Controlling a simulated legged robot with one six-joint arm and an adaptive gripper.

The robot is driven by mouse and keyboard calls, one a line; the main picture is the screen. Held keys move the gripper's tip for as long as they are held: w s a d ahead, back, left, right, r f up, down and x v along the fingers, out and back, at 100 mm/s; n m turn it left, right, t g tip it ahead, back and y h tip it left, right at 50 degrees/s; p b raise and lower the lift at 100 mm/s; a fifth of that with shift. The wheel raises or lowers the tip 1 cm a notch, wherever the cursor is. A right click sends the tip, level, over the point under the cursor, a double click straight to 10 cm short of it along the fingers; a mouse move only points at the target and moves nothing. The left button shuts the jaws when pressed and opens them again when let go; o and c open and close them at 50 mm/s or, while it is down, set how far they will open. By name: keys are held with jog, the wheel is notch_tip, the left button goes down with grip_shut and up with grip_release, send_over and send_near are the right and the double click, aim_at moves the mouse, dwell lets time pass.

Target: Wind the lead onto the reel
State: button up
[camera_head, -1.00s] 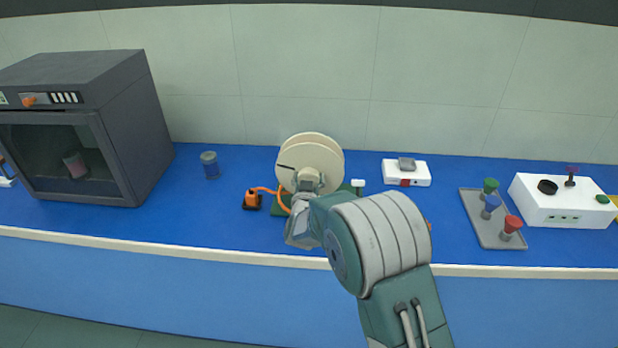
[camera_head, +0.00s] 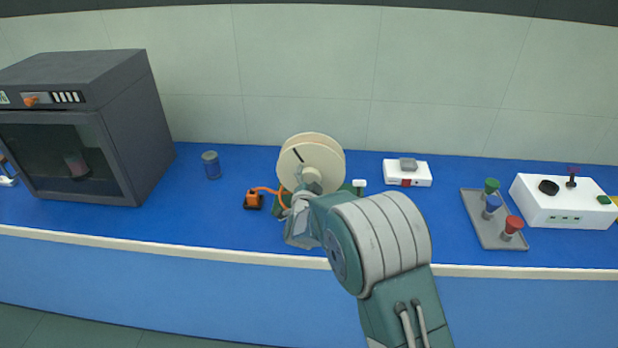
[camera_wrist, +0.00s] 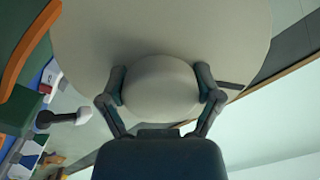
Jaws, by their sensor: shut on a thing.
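The cream reel (camera_head: 312,153) stands upright on a green base (camera_head: 282,201) on the blue bench, and its disc (camera_wrist: 90,40) fills the upper part of the wrist view. My gripper (camera_wrist: 160,88) is shut on the reel's round cream hub (camera_wrist: 160,85), one finger on each side. In the head view my gripper (camera_head: 312,188) is at the front of the reel, partly hidden by my arm. The orange lead (camera_head: 268,190) runs from an orange and black plug block (camera_head: 252,200) to the reel's lower left. It also shows in the wrist view (camera_wrist: 28,50). How much is wound is hidden.
At right are a small white box (camera_head: 418,178), a grey tray (camera_head: 484,230) with coloured knobbed pieces, and a white control box (camera_head: 560,212). Bench between jar and plug is clear.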

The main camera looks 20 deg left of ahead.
jog(key=m, duration=0.5)
jog(key=shift+w+r+m, duration=0.1)
jog(key=shift+r+m, duration=0.05)
jog(key=shift+m, duration=0.25)
jog(key=shift+d, duration=0.1)
dwell(0.3)
jog(key=o, duration=1.1)
jog(key=shift+w, duration=0.15)
jog(key=v, duration=1.2)
jog(key=shift+a+f, duration=0.2)
jog(key=shift+f, duration=0.05)
